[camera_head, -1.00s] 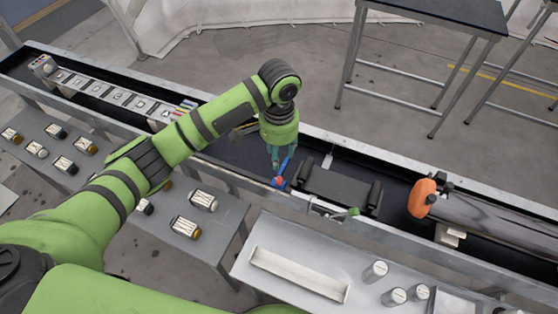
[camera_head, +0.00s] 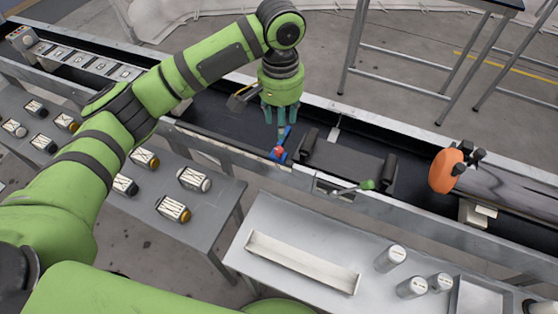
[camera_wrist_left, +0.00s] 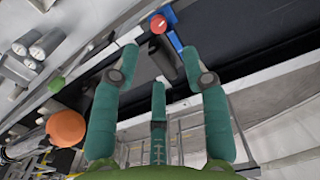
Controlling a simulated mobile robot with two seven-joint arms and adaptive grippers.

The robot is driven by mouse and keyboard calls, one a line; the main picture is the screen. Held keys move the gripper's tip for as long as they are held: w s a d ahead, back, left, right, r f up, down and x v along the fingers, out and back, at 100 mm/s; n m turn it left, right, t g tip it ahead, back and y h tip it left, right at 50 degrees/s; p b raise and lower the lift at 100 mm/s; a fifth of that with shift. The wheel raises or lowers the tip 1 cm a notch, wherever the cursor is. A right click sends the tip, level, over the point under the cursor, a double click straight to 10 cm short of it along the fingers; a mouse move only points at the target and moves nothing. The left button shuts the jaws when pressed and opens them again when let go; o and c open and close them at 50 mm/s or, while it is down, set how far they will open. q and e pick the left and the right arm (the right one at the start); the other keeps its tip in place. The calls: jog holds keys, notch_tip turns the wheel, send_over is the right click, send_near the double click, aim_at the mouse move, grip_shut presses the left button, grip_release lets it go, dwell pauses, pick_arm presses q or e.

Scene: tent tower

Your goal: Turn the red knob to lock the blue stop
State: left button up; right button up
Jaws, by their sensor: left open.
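The red knob (camera_head: 278,152) sits on the near rail of the dark conveyor, at the lower end of the blue stop (camera_head: 286,135), a narrow bar slanting over the belt. My left gripper (camera_head: 280,121) is above the belt, fingers pointing down, just beyond the knob and partly overlapping the blue stop in the picture. It is open and empty. In the left wrist view the red knob (camera_wrist_left: 158,24) and blue stop (camera_wrist_left: 169,14) lie beyond the spread fingers (camera_wrist_left: 160,60), apart from them. The knob's turn position cannot be told. My right gripper is not in view.
A green-tipped lever (camera_head: 367,184) projects from the near rail. An orange-ended roll (camera_head: 446,170) lies farther right. A metal table (camera_head: 240,250) with a tray and several cylinders stands in front.

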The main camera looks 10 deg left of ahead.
aim_at(279, 149)
pick_arm(q)
jog(key=f+b, duration=0.1)
jog(key=b, duration=0.1)
jog(key=shift+s+a+f+n+b, duration=0.1)
jog(key=shift+s+f+n+b, duration=0.1)
jog(key=shift+f+n+b, duration=0.2)
jog(key=shift+s+b, duration=0.1)
jog(key=shift+b, duration=0.35)
jog(key=shift+n, duration=0.3)
jog(key=shift+f+p, duration=0.65)
jog(key=shift+f, duration=2.75)
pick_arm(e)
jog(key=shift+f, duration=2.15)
